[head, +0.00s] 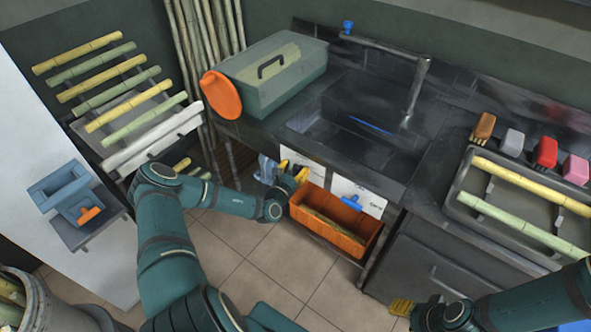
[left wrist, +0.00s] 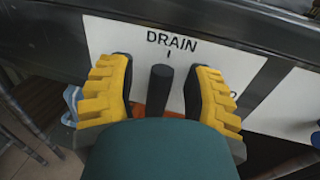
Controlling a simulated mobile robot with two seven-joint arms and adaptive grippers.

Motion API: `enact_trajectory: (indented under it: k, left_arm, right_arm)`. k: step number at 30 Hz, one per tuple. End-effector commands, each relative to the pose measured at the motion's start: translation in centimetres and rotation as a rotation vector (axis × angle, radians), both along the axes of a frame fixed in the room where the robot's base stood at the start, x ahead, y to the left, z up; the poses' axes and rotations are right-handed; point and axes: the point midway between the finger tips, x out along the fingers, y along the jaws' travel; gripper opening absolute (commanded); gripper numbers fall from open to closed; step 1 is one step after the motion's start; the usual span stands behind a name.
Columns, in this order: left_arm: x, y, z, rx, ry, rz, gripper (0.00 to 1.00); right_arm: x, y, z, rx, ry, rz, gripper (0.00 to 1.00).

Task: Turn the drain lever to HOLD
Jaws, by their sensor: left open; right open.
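The drain lever (left wrist: 161,88) is a dark upright handle in the left wrist view, in front of a white panel (left wrist: 215,55) lettered DRAIN with a short mark below the word. My left gripper (left wrist: 162,72) is open, with one yellow-and-black finger on each side of the lever and gaps visible between. The right finger partly covers lettering on the panel, so I cannot read the lever's setting. In the head view my left gripper (head: 291,171) is at the left white panel under the counter, and the lever is hidden there. My right gripper (head: 402,308) is open, low at the bottom right.
An orange bin (head: 331,226) stands below the panels. A blue handle (head: 351,202) is on the second white panel. The tiled floor in front is clear.

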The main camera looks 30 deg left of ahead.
Motion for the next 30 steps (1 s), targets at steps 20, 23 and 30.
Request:
enact_trajectory:
  k: [20,23,30]
  left_arm:
    - [0.1,0.0,0.0,-0.003,0.001,-0.001,0.00]
    - [0.1,0.0,0.1,-0.014,0.001,-0.001,0.00]
    - [0.2,0.2,0.3,-0.112,0.011,-0.001,0.00]
  right_arm:
    - [0.0,0.0,0.0,0.000,-0.001,0.000,0.47]
    - [0.0,0.0,0.3,0.000,0.000,0.000,0.47]
    - [-0.2,0.0,1.7,0.001,0.006,0.001,0.47]
